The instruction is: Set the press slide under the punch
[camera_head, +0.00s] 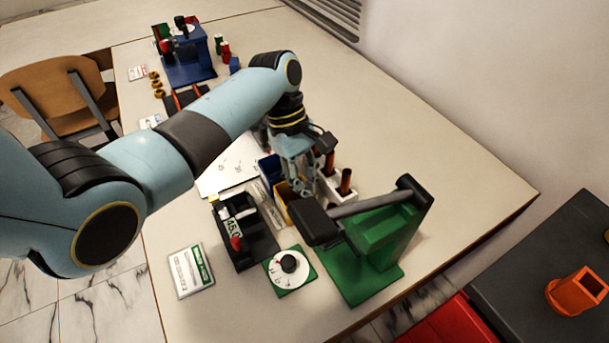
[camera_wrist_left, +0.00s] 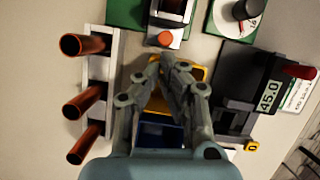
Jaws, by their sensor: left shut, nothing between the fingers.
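The green press (camera_head: 380,235) stands near the front right of the table, with a long lever ending in a black grip (camera_head: 314,222). The punch and slide are hidden by the lever in the head view. In the wrist view, part of the press base (camera_wrist_left: 124,12) shows at the top, with a grey block carrying an orange-red round end (camera_wrist_left: 165,39); I cannot tell whether this is the slide. My left gripper (camera_head: 304,190) is shut and empty, above the small bins behind the press. Its fingertips (camera_wrist_left: 167,60) point toward the press in the wrist view. My right gripper is not in view.
A white rack with copper-coloured rods (camera_head: 345,182) stands beside my gripper. Blue and yellow bins (camera_head: 284,200) lie below it. A black gauge stand reading 45.0 (camera_head: 243,250) and a green-based dial (camera_head: 289,272) stand left of the press. The table's right side is clear.

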